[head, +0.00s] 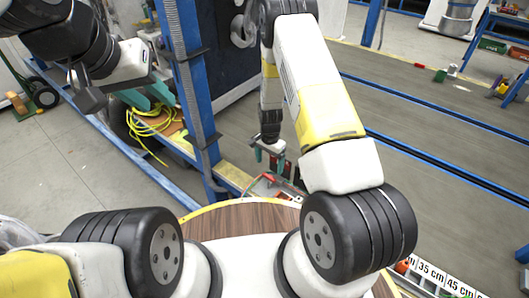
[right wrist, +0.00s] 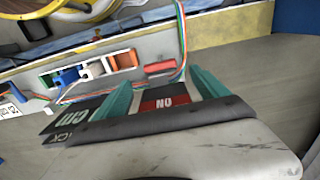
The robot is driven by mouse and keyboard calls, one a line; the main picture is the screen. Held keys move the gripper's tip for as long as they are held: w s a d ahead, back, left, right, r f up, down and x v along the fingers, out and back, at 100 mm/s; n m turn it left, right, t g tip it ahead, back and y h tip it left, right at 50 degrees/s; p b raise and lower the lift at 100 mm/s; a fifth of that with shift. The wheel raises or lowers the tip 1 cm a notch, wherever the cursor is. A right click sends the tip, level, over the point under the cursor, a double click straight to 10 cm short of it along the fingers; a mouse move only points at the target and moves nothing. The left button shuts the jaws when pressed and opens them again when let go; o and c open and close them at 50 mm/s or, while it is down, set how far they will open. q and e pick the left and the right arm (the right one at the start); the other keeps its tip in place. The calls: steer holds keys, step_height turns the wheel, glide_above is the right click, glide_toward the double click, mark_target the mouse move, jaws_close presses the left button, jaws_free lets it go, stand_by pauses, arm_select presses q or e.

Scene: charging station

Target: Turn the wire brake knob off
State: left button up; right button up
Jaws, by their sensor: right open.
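My right gripper (right wrist: 160,88) is open, with its two teal fingers apart and nothing held between them. Between the fingers in the right wrist view is a red label (right wrist: 163,104) with white letters reading ON, upside down. A small red block (right wrist: 160,68), possibly the wire brake knob, sits just beyond the fingertips, apart from them. In the head view my right gripper (head: 268,153) hangs over the station, and the knob cannot be made out there. My left gripper (head: 148,97) is open and empty, at the left near the blue post.
Blue, white and orange connectors (right wrist: 90,70) sit left of the red block. Coloured wires (right wrist: 183,45) run close to the right finger. A blue post (head: 190,90) stands between my arms. A yellow cable (head: 150,125) lies below my left gripper.

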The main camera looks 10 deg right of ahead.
mark_target(269, 176)
step_height(269, 176, down, 7)
steer(key=shift+r, duration=0.1)
stand_by(0.3)
steer(key=c, duration=1.4)
